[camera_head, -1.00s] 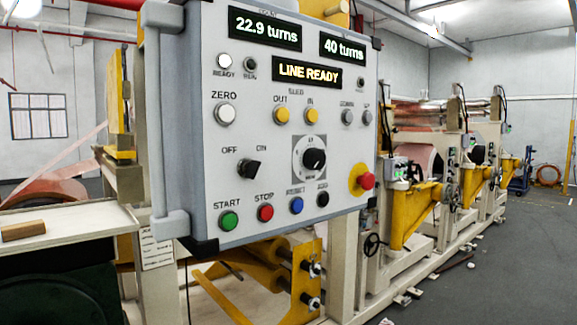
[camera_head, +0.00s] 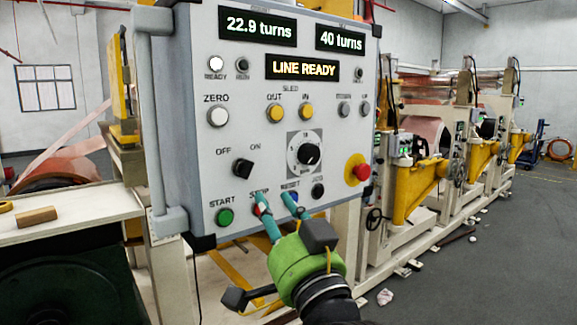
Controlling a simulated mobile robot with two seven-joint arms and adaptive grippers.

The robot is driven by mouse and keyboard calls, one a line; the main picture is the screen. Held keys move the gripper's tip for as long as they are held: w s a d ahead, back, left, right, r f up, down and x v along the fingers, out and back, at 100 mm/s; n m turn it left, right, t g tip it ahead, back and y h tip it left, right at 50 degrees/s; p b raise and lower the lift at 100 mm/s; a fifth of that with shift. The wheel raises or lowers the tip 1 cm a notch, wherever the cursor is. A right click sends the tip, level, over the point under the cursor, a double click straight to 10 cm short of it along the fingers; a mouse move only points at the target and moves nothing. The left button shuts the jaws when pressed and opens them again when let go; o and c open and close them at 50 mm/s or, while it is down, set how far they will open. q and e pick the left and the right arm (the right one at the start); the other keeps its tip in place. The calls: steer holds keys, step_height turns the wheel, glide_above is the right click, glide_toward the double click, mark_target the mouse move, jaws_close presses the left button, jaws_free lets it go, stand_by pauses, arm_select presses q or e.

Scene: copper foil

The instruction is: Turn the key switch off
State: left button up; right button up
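The key switch (camera_head: 242,168) is a small black knob on the grey control panel (camera_head: 185,95), below the OFF and ON labels. Its handle looks slanted toward the upper right, the ON side, but it is small.
The green START button (camera_head: 224,217) is below the switch. A black dial (camera_head: 308,154) and red emergency stop (camera_head: 361,172) are to the right. A grey handle bar (camera_head: 155,120) runs down the panel's left edge. Displays read LINE READY, 22.9 turns and 40 turns.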

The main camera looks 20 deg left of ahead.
mark_target(246, 165)
arm_select(q)
steer(key=shift+n+y, duration=0.4)
steer(key=shift+n, duration=0.4)
steer(key=a+r+p, duration=0.1)
steer(key=w+a+r+p, duration=0.1)
steer(key=a+r+p, duration=0.1)
steer(key=w+a+r+p, duration=0.1)
steer(key=a, duration=0.1)
steer(key=shift+r, duration=0.25)
steer(key=shift+w, duration=0.1)
jaws_close()
